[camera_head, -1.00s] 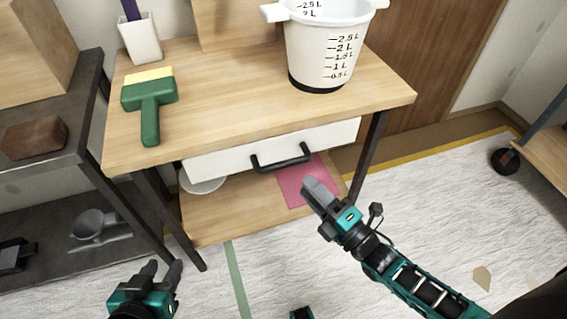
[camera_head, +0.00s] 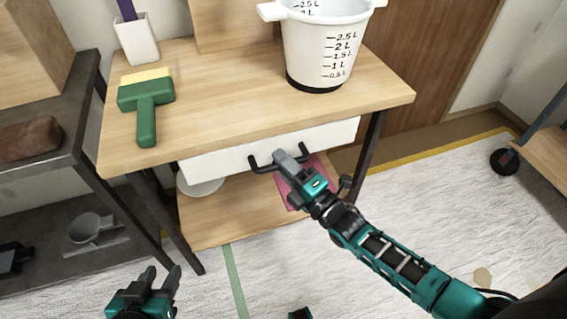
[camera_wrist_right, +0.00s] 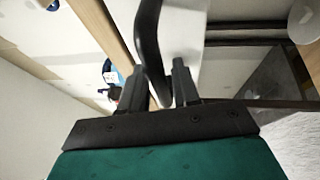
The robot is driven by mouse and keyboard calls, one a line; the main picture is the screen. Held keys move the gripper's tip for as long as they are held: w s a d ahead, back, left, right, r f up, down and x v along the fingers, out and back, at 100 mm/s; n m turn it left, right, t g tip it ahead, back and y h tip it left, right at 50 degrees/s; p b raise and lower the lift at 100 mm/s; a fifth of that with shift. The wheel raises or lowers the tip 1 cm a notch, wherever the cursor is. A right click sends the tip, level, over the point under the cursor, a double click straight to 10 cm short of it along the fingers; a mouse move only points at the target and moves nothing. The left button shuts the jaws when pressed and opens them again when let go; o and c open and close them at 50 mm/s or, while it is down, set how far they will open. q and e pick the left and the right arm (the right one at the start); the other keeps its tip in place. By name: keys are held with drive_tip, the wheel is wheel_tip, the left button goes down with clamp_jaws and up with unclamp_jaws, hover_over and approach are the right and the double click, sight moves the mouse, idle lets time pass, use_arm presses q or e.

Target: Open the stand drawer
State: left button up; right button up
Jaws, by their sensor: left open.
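The stand (camera_head: 225,105) is a wooden table with dark legs. Its white drawer (camera_head: 225,157) sits under the top and looks closed. The black bar handle (camera_head: 262,165) is on the drawer front. My right gripper (camera_head: 284,158) is at the middle of the handle and hides part of it. In the right wrist view the handle (camera_wrist_right: 149,45) runs between the two fingers of the right gripper (camera_wrist_right: 160,85), with a gap to the right finger. My left gripper (camera_head: 162,276) is open and empty, low at the left, away from the stand.
On the stand are a green brush (camera_head: 147,115), a white measuring bucket (camera_head: 318,50) and a white holder (camera_head: 137,40). A pink sheet (camera_head: 293,197) and a white round item (camera_head: 203,187) lie on the lower shelf. A dark shelf (camera_head: 50,210) stands left. Floor in front is clear.

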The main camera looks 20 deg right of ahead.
clamp_jaws()
idle(0.3)
drive_tip(key=s+p, duration=0.6)
drive_tip(key=s, duration=1.5)
drive_tip(key=shift+d+p, duration=0.35)
drive_tip(key=shift+p, duration=0.05)
drive_tip(key=shift+o, duration=1.2)
unclamp_jaws()
